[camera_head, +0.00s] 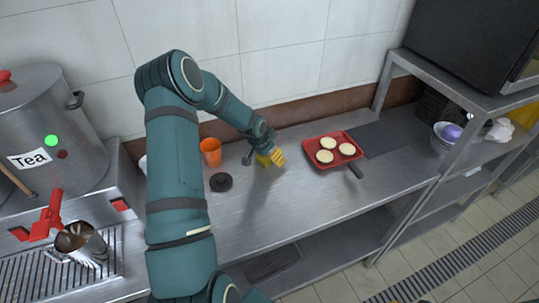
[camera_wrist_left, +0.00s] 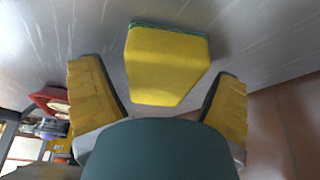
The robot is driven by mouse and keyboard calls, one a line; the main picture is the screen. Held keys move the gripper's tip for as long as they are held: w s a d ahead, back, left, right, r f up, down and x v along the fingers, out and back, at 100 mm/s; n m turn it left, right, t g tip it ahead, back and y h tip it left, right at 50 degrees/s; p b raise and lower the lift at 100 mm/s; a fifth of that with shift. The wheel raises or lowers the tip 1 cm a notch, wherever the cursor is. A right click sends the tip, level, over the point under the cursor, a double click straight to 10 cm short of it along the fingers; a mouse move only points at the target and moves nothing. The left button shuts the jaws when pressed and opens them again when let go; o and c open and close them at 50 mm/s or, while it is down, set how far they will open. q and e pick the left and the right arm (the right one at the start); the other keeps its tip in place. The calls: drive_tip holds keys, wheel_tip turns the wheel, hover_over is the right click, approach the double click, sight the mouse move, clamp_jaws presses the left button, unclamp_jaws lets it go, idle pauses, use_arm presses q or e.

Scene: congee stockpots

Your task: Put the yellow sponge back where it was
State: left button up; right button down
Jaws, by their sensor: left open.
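The yellow sponge (camera_wrist_left: 166,62) with a green scouring side lies on the steel counter. In the left wrist view it sits between the two yellow fingers of my left gripper (camera_wrist_left: 158,78), with a visible gap on each side. In the head view my left gripper (camera_head: 271,155) is low over the counter near the wall and open. Only a small part of the sponge (camera_head: 262,160) shows there, largely covered by the gripper. My right gripper is not in view.
A red tray (camera_head: 311,160) with pale round pieces lies right of the gripper. An orange cup (camera_head: 210,151) and a dark round lid (camera_head: 221,182) are to its left. A large tea pot (camera_head: 60,120) stands far left. The counter in front of the gripper is clear.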

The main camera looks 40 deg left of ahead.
use_arm(q)
drive_tip(key=shift+r, duration=0.15)
drive_tip(key=p+v, duration=0.1)
drive_tip(key=v, duration=1.1)
idle(0.3)
